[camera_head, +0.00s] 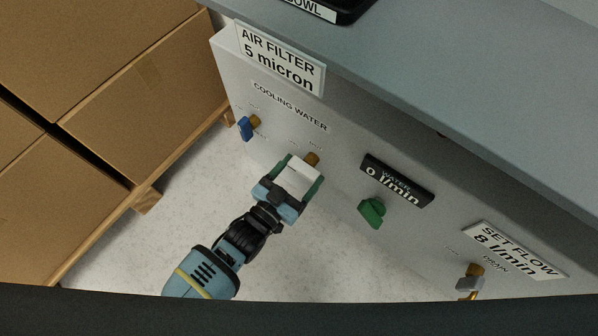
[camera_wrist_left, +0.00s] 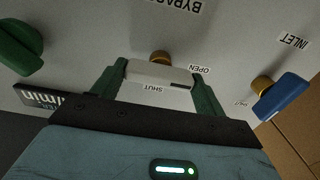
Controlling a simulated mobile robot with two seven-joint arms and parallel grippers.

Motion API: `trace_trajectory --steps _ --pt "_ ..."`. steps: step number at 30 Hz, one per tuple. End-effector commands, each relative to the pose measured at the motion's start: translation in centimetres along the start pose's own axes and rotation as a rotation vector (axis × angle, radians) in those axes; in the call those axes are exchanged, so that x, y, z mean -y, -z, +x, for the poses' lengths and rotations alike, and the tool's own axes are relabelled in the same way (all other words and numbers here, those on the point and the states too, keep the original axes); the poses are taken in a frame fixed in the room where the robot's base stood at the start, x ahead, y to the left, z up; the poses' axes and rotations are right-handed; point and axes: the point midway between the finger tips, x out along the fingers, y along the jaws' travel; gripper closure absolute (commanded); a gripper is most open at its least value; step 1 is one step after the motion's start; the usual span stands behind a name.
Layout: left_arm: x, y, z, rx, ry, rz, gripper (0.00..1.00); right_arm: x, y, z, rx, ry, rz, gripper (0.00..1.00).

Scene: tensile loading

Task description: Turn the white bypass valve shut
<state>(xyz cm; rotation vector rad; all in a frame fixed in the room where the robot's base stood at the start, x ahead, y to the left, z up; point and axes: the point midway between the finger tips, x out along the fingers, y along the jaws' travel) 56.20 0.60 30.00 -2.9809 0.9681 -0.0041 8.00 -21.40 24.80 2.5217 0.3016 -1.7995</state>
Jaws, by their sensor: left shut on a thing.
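The white bypass valve handle (camera_wrist_left: 158,75) sits on a brass stem (camera_wrist_left: 160,57) on the grey panel, under the upside-down BYPASS label (camera_wrist_left: 182,5). My left gripper (camera_wrist_left: 157,85) has its green fingers at both ends of the handle, shut on it. My right gripper is out of view.
A blue inlet valve (camera_head: 245,128) is to the left in the head view. A green knob (camera_head: 372,212) under a black water display (camera_head: 397,180) reading 0 l/min is to the right. A drain valve (camera_head: 468,284) is farther right. Stacked cartons (camera_head: 143,82) stand left.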

Motion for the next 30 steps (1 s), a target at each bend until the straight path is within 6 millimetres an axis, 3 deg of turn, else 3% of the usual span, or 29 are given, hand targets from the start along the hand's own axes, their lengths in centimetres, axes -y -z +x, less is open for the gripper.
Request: trace_trajectory --steps 11,30 --pt "0.0 -0.1 -0.1 0.002 0.0 0.176 0.5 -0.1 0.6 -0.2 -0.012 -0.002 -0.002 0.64" --pt "0.0 -0.1 -0.1 0.002 0.0 0.775 0.5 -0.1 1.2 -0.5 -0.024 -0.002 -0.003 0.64"
